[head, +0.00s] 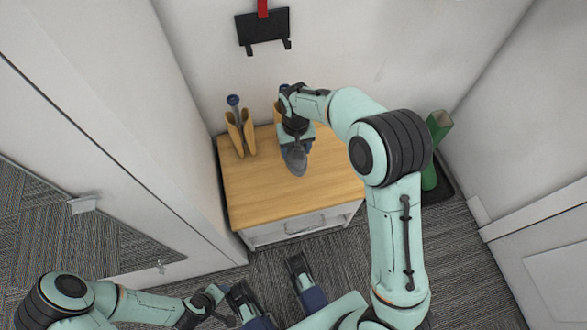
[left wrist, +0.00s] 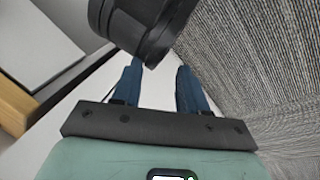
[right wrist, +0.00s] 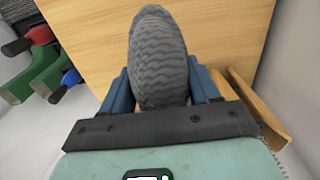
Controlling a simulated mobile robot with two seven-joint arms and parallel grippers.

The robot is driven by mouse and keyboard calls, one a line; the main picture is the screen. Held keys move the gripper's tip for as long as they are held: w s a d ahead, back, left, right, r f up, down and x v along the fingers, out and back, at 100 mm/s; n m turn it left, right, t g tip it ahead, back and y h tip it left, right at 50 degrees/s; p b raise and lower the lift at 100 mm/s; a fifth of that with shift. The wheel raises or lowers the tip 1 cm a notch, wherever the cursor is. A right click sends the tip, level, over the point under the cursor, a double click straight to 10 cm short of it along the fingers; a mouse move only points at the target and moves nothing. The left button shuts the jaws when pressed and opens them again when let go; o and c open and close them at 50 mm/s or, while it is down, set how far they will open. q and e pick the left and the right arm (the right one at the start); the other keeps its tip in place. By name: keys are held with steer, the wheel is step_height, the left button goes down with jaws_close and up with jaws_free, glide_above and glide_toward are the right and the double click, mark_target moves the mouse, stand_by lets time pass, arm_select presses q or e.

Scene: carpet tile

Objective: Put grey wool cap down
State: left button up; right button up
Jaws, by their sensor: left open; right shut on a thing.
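The grey wool cap (head: 296,160) is in my right gripper, over the wooden top of a small cabinet (head: 250,195). In the right wrist view the ribbed cap (right wrist: 158,50) stands out between the two blue fingers of my right gripper (right wrist: 158,78), which is shut on it. Wood lies behind the cap; I cannot tell whether the cap touches it. My left gripper (left wrist: 158,75) is open and empty in the left wrist view, its fingers apart, low over the floor and away from the cabinet. A dark rounded part hides some of the space beyond its fingertips.
A wooden holder (head: 236,140) with a blue-topped item stands at the cabinet's back left; another is partly hidden behind my right arm. A green upright thing (head: 430,178) stands right of the cabinet. A black wall rack (head: 262,30) hangs above. The front of the cabinet top is clear.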

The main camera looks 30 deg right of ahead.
steer(key=b, duration=0.2)
glide_toward(295, 178)
step_height(295, 178, down, 3)
steer(key=shift+r+b, duration=0.1)
steer(key=shift+b, duration=0.45)
arm_select(q)
steer(key=shift+n+y, duration=0.3)
steer(key=shift+y, duration=0.1)
steer(key=f, duration=0.1)
steer(key=w+a+f, duration=0.1)
steer(key=f, duration=0.1)
steer(key=w+a+f, duration=0.1)
steer(key=shift+a+f, duration=0.25)
steer(key=shift+f, duration=0.15)
arm_select(e)
steer(key=shift+f, duration=0.35)
arm_select(q)
steer(key=shift+s, duration=0.1)
arm_select(e)
steer(key=shift+f, duration=0.1)
arm_select(q)
steer(key=shift+f, duration=0.1)
arm_select(e)
steer(key=o, duration=1.1)
steer(key=shift+c, duration=0.2)
